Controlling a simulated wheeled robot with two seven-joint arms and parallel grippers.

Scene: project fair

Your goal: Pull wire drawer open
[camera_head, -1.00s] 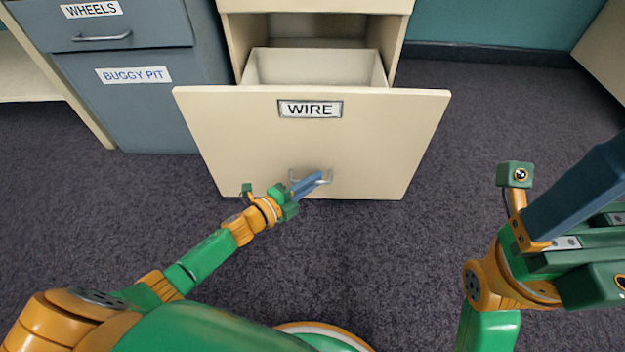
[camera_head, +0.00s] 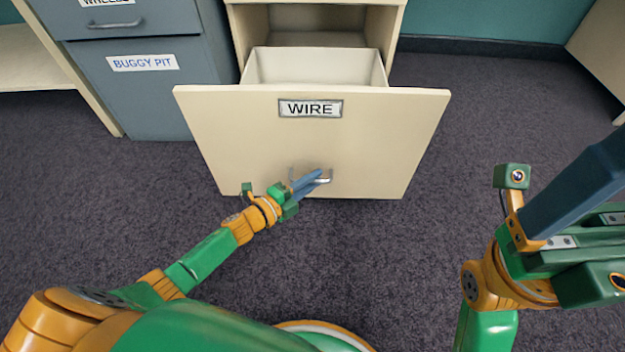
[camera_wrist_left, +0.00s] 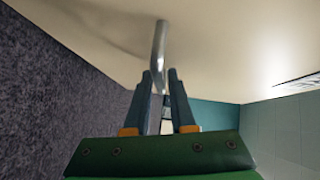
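The cream wire drawer (camera_head: 230,130), labelled WIRE, stands well out of its cabinet, with its empty-looking inside showing behind the front. Its metal handle (camera_head: 325,180) is low on the front and also shows in the left wrist view (camera_wrist_left: 159,45). My left gripper (camera_head: 314,181) is at the handle; in the left wrist view its blue fingers (camera_wrist_left: 160,80) are slightly apart on either side of the bar, with small gaps. My right gripper (camera_head: 598,180) is at the right edge, away from the drawer and partly cut off.
A blue-grey cabinet (camera_head: 150,95) labelled BUGGY PIT stands at the left, beside the cream cabinet (camera_head: 243,30). A pale shelf (camera_head: 40,55) is at far left. Dark carpet (camera_head: 480,120) is clear right of the drawer.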

